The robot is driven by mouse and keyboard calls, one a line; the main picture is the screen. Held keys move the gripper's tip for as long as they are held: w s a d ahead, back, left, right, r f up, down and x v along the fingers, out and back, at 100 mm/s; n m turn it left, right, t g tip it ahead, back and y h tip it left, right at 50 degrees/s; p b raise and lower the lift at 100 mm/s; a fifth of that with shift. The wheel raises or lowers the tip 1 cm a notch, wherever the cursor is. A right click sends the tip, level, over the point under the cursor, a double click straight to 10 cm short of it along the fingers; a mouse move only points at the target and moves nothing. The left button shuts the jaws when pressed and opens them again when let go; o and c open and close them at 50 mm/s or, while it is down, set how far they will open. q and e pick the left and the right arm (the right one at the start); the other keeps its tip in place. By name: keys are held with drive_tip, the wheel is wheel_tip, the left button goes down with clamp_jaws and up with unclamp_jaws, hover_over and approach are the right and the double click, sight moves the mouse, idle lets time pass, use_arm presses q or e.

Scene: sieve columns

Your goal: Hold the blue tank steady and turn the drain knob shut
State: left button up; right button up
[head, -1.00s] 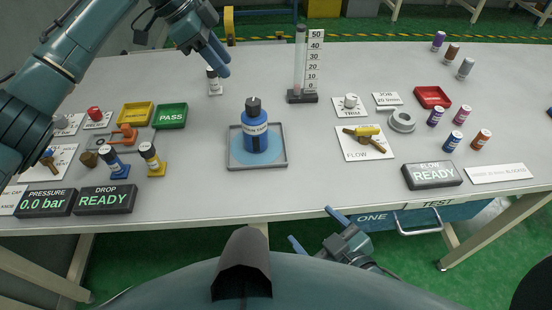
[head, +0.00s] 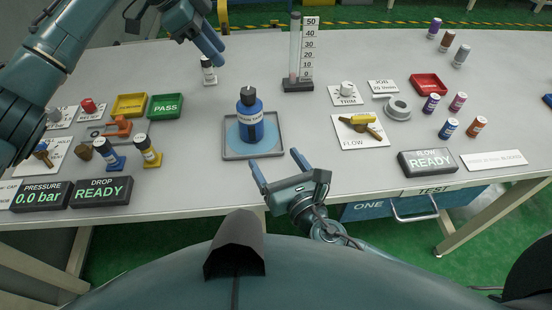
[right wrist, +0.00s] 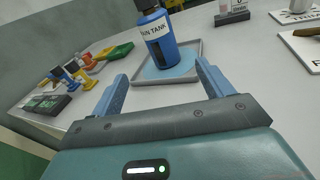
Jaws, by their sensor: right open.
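The blue tank (head: 249,122) stands upright in a shallow grey tray (head: 227,156) on a light blue disc. It has a white label and a dark top piece (head: 248,97); I cannot tell whether this is the drain knob. The right wrist view shows the tank (right wrist: 162,48) beyond the fingers, its top cut off by the frame. My right gripper (head: 277,160) is open and empty at the tray's front edge, fingers pointing toward the tank, apart from it. My left gripper (head: 210,42) is raised at the back left, away from the tank; its fingers overlap in view.
A clear measuring column (head: 294,50) stands behind the tank to the right. A small white-and-black bottle (head: 208,72) stands below my left gripper. Yellow (head: 129,105) and green (head: 166,106) trays lie left. The yellow FLOW valve (head: 357,119) is right.

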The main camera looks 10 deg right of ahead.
sight(255, 125)
drive_tip(key=shift+w+a+r+n+t, duration=0.15)
drive_tip(key=shift+w+r+n+t, duration=0.2)
drive_tip(key=shift+n, duration=0.25)
drive_tip(key=shift+w+a, duration=0.1)
drive_tip(key=shift+w, duration=0.1)
drive_tip(key=x, duration=1.2)
drive_tip(key=shift+w+a, duration=0.1)
drive_tip(key=shift+w, duration=0.1)
drive_tip(key=c, duration=1.4)
drive_tip(key=shift+o, duration=0.2)
